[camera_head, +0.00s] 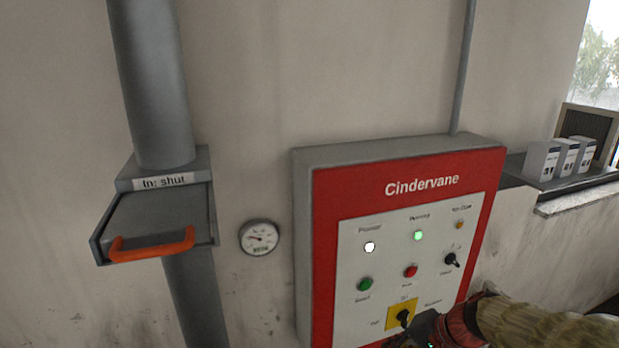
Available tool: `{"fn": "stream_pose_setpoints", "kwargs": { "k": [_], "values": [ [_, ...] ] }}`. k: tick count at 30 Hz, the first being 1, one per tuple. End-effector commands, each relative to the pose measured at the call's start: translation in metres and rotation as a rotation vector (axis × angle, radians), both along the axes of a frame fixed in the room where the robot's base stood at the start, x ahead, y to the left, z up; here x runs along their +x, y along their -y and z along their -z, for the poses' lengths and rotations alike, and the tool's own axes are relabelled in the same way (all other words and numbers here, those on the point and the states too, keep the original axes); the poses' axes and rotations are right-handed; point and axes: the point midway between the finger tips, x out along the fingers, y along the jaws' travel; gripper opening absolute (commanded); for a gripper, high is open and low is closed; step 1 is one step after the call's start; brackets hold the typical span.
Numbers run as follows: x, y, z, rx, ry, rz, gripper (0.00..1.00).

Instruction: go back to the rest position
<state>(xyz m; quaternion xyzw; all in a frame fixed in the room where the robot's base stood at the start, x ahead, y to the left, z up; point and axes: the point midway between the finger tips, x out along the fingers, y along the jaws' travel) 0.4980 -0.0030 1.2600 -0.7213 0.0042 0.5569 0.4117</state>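My gripper (422,328) is at the bottom edge of the view, dark and partly cut off. It is close to the right of a black rotary switch (403,318) on a yellow plate. I cannot tell if it touches the switch or whether its fingers are open. My arm (540,326), in a tan cover, reaches in from the lower right. The red and grey control cabinet (398,162) labelled "Cindervane" is behind the gripper. Its white lamp (369,247) and green lamp (418,235) look lit.
A grey duct (152,80) with a slide gate (155,220), labelled "In: shut" and with an orange handle (152,246), is at left. A round gauge (259,238) is beside it. White boxes (543,161) stand on a sill at right. A thin conduit rises above the cabinet.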

Motion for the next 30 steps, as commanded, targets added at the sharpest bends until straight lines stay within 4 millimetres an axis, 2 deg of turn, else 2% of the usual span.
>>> {"fn": "stream_pose_setpoints", "kwargs": {
  "k": [1, 6, 9, 12, 15, 18, 24, 30],
  "values": [
    [-0.025, -0.002, 0.005, -0.057, -0.021, -0.042, 0.0],
    [-0.109, 0.002, 0.028, -0.305, -0.061, -0.196, 0.0],
    [-0.151, 0.01, 0.04, -0.47, -0.034, -0.284, 0.0],
    [-0.179, 0.017, 0.048, -0.608, 0.023, -0.353, 0.0],
    [-0.194, 0.017, 0.052, -0.694, 0.099, -0.404, 0.0],
    [-0.199, 0.008, 0.05, -0.721, 0.17, -0.423, 0.0],
    [-0.2, -0.001, 0.048, -0.726, 0.22, -0.444, 0.0],
    [-0.199, -0.002, 0.047, -0.725, 0.22, -0.445, 0.0]
  ]
}}
